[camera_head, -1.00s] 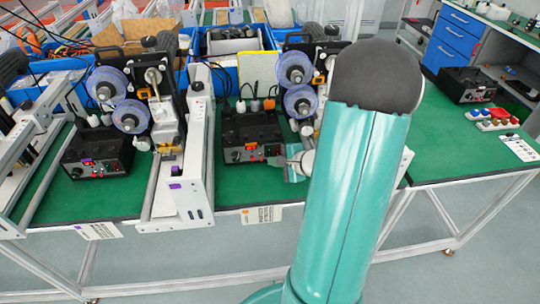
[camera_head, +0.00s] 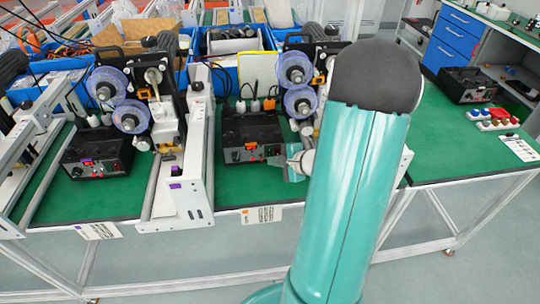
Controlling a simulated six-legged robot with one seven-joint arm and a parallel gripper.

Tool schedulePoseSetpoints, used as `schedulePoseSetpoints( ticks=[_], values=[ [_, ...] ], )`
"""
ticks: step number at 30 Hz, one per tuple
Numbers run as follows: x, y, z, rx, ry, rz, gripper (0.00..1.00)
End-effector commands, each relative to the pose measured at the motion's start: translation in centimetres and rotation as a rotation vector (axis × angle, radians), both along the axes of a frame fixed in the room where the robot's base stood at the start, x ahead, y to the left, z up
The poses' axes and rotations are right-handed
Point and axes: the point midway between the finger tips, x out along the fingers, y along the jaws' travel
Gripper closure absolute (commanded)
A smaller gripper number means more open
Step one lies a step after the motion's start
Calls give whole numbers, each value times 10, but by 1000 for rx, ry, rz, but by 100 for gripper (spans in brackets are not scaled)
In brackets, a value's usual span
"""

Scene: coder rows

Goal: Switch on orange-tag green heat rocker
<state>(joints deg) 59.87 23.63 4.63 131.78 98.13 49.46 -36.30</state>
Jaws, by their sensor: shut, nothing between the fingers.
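A black control box (camera_head: 251,131) stands on the green bench top in the middle, with an orange-marked card (camera_head: 262,214) at the bench edge in front of it. Its front panel has an orange patch (camera_head: 251,144) and small knobs and switches. A green rocker cannot be told apart at this size. My gripper (camera_head: 279,162) is shut and empty, close to the right end of this panel. Whether it touches the panel cannot be told. My teal arm hides the area to the right.
Another black box (camera_head: 96,150) sits left, beyond a white metal frame (camera_head: 197,160) with a purple tag. Spool machines (camera_head: 165,110) stand behind. A third black box (camera_head: 466,86) and colored buttons (camera_head: 492,118) lie right. Green bench top (camera_head: 455,155) is clear there.

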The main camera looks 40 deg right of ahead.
Motion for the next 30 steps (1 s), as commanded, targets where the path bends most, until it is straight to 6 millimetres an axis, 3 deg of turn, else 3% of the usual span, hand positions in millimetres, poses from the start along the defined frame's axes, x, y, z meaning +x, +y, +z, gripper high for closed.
schedulePoseSetpoints(
  ticks=[30],
  values=[
    [10,-7,-2,0,0,0,100]
  ],
)
